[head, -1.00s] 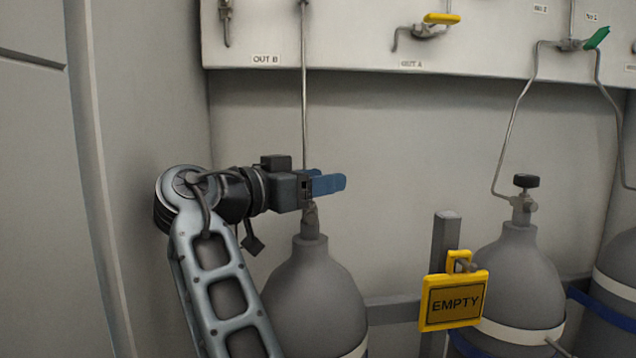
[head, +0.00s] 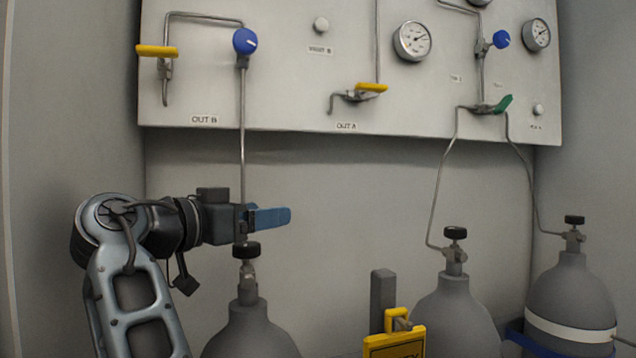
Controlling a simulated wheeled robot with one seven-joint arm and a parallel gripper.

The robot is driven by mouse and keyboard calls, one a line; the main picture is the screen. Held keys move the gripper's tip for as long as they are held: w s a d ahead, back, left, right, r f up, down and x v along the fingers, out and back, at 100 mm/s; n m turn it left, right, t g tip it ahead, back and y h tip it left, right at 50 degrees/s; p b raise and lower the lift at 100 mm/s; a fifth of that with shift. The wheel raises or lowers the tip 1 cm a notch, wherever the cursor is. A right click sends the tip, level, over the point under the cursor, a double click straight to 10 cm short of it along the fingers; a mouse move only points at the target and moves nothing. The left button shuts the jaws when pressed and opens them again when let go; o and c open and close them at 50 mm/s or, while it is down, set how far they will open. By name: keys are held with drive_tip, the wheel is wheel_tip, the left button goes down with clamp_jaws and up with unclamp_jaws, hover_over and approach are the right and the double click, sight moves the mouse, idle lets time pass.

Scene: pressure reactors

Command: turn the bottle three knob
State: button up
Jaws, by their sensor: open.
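Three grey gas bottles stand in a row, each with a black knob on its valve: a left one (head: 250,332), a middle one (head: 448,312) and a right one (head: 572,292). I cannot read which is bottle three. The left knob (head: 246,250) is just below my gripper; the middle knob (head: 455,233) and right knob (head: 574,220) are clear of it. My gripper (head: 270,217) has blue fingers pointing right, is open and holds nothing visible. It overlaps the thin pipe above the left bottle; the depth gap is hard to tell.
A white panel (head: 270,105) above carries yellow, green and blue valve handles and gauges. Thin pipes run from it to the bottles. A yellow tag (head: 395,342) hangs near a grey post (head: 383,300) between the left and middle bottles. The wall behind is bare.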

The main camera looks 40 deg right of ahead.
drive_tip(key=s+d+r, duration=0.6)
drive_tip(key=d, duration=0.3)
drive_tip(key=shift+d+r+p, duration=0.15)
drive_tip(key=shift+d+p, duration=0.15)
drive_tip(key=shift+p, duration=0.15)
